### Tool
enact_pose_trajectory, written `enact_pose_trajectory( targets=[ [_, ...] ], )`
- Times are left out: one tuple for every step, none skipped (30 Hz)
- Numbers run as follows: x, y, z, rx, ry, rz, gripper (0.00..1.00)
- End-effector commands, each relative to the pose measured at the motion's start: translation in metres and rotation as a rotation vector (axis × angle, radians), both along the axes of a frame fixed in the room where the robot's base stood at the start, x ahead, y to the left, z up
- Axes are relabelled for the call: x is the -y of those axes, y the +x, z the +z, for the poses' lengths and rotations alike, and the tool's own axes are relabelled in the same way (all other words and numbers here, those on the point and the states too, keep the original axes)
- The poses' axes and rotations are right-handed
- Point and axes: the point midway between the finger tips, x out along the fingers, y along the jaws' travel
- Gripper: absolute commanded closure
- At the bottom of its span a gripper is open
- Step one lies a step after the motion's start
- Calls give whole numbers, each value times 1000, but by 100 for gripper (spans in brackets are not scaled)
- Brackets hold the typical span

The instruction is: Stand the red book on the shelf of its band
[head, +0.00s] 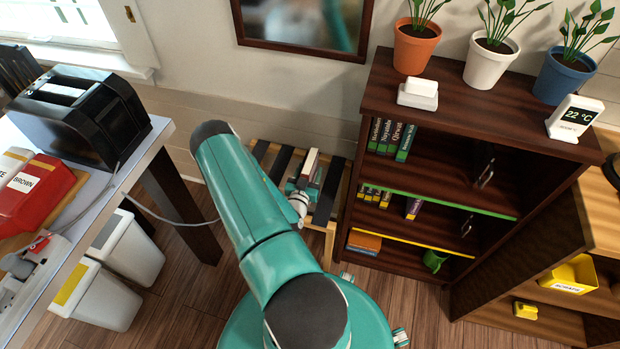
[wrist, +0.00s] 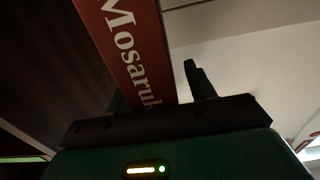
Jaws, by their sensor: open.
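The red book (wrist: 128,50) fills the upper left of the wrist view, with white letters "Mosaruk" on its spine. In the head view the red book (head: 310,165) shows small, upright above the slatted wooden rack (head: 335,183). My gripper (head: 304,182) is at it, partly hidden by my arm. In the wrist view my gripper (wrist: 158,88) is open, with the book's near end between its fingers and a clear gap to the right finger. The dark bookcase (head: 440,165) stands to the right, with a green band (head: 450,202) and a yellow band (head: 410,243) on shelf edges.
Green books (head: 390,138) stand at the left of the upper shelf; small books and a purple book (head: 413,208) stand below. An orange book (head: 364,242) and green mug (head: 434,261) are on the lowest visible shelf. Plants line the top. A table with a toaster (head: 80,112) is left.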

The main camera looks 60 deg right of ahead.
Motion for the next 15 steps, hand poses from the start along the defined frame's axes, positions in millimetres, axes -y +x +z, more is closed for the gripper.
enact_pose_trajectory(
  targets=[
    [0,0,0,0,0,0,45],
    [0,0,0,0,0,0,45],
    [0,0,0,0,0,0,47],
    [-1,0,0,0,0,0,53],
    [-1,0,0,0,0,0,59],
    [-1,0,0,0,0,0,67],
    [-1,0,0,0,0,0,73],
    [-1,0,0,0,0,0,79],
    [-1,0,0,0,0,0,87],
    [-1,0,0,0,0,0,93],
    [-1,0,0,0,0,0,98],
    [-1,0,0,0,-1,0,100],
    [-1,0,0,0,-1,0,100],
    [-1,0,0,0,-1,0,100],
    [-1,0,0,0,-1,0,100]
  ],
)
